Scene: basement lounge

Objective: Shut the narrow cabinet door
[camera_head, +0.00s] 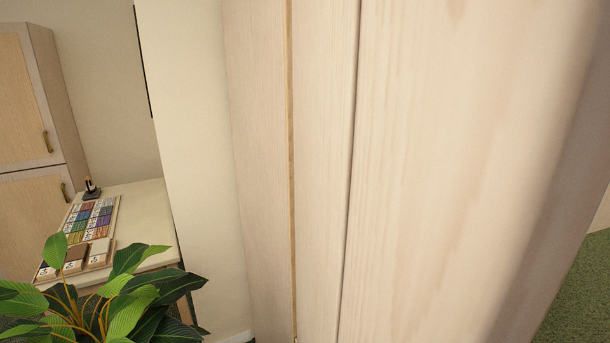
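A tall pale wood cabinet (257,150) fills the middle and right of the head view, very close to me. Vertical lines divide its face into a side strip, a narrow strip (322,150) and a broad panel (450,150). A thin tan edge runs between the first two strips, and a dark seam lies left of the broad panel. No handle shows on these panels. I cannot tell which one is the narrow door or how far it stands open. My gripper is not in view.
A leafy plant (110,300) stands at the lower left. Behind it, a counter (150,215) holds a tray of colour samples (92,220). Another wooden cabinet (22,95) with brass handles is at the far left. Green floor (580,290) shows at the lower right.

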